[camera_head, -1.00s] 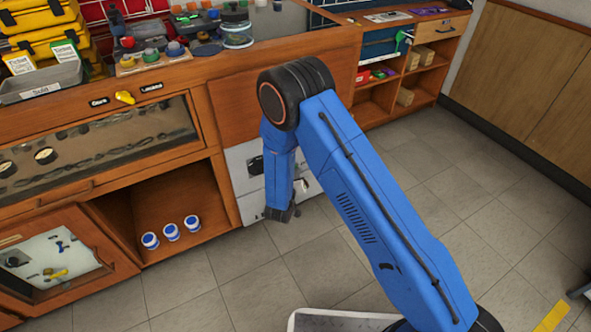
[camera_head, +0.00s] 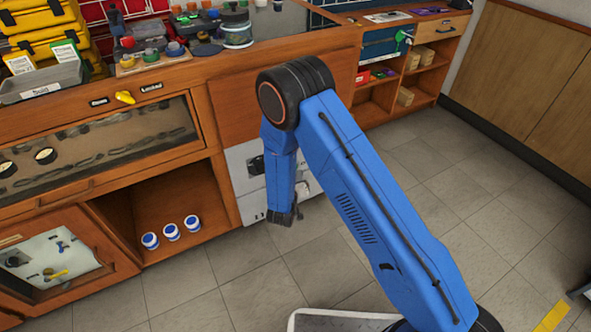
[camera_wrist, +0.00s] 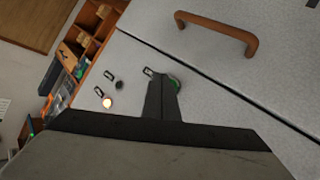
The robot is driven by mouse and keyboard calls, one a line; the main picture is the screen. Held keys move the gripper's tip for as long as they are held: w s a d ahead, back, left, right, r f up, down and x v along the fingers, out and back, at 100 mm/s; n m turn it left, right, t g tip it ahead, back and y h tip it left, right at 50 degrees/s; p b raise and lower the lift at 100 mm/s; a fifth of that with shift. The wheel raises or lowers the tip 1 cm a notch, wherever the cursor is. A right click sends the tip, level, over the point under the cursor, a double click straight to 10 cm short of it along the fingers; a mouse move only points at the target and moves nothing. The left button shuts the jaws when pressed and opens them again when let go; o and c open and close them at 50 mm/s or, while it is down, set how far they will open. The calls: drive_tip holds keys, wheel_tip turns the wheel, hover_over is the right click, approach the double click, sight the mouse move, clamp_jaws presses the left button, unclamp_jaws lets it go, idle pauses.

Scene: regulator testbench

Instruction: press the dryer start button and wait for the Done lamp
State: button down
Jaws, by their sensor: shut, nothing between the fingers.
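The dryer is the pale grey front set in the wooden bench, partly hidden behind my blue arm in the head view (camera_head: 240,165). In the wrist view its panel (camera_wrist: 215,75) fills the right side. Each has a small label that I cannot read. My fingertips are not clear in the head view.
A brown handle (camera_wrist: 220,30) sticks out beyond a dark seam in the wrist view. An open cubby with several white-and-blue jars (camera_head: 171,231) lies left of the dryer. Tiled floor (camera_head: 440,190) is clear to the right.

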drive_tip(key=shift+s, duration=0.1)
drive_tip(key=s+d, duration=0.1)
drive_tip(key=s, duration=0.1)
drive_tip(key=s+d, duration=0.1)
drive_tip(key=s, duration=0.1)
drive_tip(key=shift+d, duration=0.35)
idle(0.9)
